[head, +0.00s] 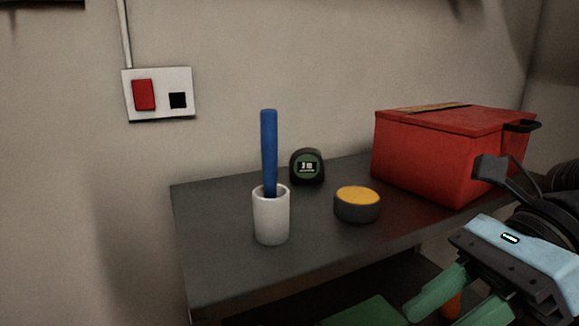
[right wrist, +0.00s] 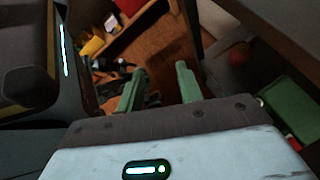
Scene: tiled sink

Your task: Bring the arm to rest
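My right gripper (head: 438,314) comes in at the lower right of the head view, in front of the dark tabletop and below its level. Its two green fingers are apart. The right wrist view also shows the right gripper (right wrist: 160,78) open, with nothing held between its fingers. My left gripper is in neither view.
On the dark table (head: 225,270) stand a white cup (head: 271,218) holding an upright blue rod (head: 269,150), a tape measure (head: 307,167), a yellow-topped round tin (head: 357,205) and a red toolbox (head: 425,155). A green object (head: 365,312) lies lower down. Clutter lies below the right gripper.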

